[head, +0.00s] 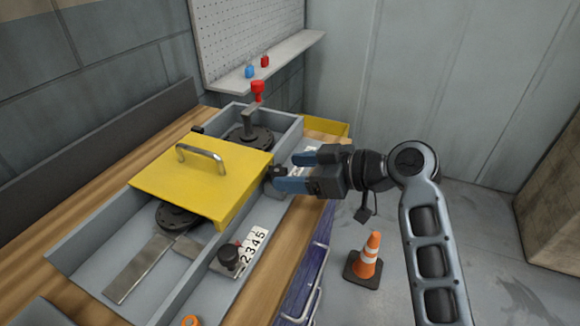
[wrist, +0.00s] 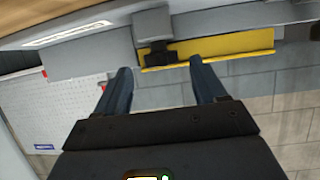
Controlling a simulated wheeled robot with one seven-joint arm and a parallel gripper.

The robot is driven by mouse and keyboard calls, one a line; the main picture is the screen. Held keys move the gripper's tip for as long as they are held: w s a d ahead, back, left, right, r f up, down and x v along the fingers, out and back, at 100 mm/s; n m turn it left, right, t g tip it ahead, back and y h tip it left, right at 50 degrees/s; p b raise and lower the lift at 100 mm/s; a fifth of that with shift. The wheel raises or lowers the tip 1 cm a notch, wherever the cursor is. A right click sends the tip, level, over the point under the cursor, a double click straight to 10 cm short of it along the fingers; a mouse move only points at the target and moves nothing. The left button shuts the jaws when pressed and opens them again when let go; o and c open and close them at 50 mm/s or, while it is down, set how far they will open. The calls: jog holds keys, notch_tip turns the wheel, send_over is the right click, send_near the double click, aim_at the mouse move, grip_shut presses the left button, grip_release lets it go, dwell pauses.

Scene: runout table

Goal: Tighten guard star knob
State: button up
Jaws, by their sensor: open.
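The yellow guard (head: 200,180) lies over the grey tray-like machine bed, with a metal handle on top. A dark knob (head: 278,171), which looks like the guard star knob, sits at the guard's right corner. In the wrist view the dark knob (wrist: 160,54) shows under a grey block, in front of the yellow guard (wrist: 225,46). My gripper (head: 300,171) is open and level, its blue fingers pointing left at the knob. In the wrist view my fingertips (wrist: 160,66) flank the knob's line. Whether they reach around it I cannot tell.
A second black knob (head: 229,256) stands by a number plate (head: 253,248) on the bed's near wall. A red-topped lever (head: 257,90) rises behind the guard. An orange cone (head: 369,257) stands on the floor. The floor right of the table is otherwise mostly clear.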

jog(key=shift+x, duration=0.85)
jog(key=shift+c, duration=0.3)
jog(key=c, duration=1)
jog(key=shift+s+a+m+t+h+p, duration=0.25)
jog(key=shift+m+t+h+p, duration=0.2)
jog(key=shift+m+t, duration=0.3)
jog(key=shift+m+t+h+p, duration=0.4)
jog(key=shift+m+t+h, duration=0.15)
jog(key=shift+m+t, duration=0.3)
jog(key=o, duration=1.1)
jog(key=shift+c, duration=0.2)
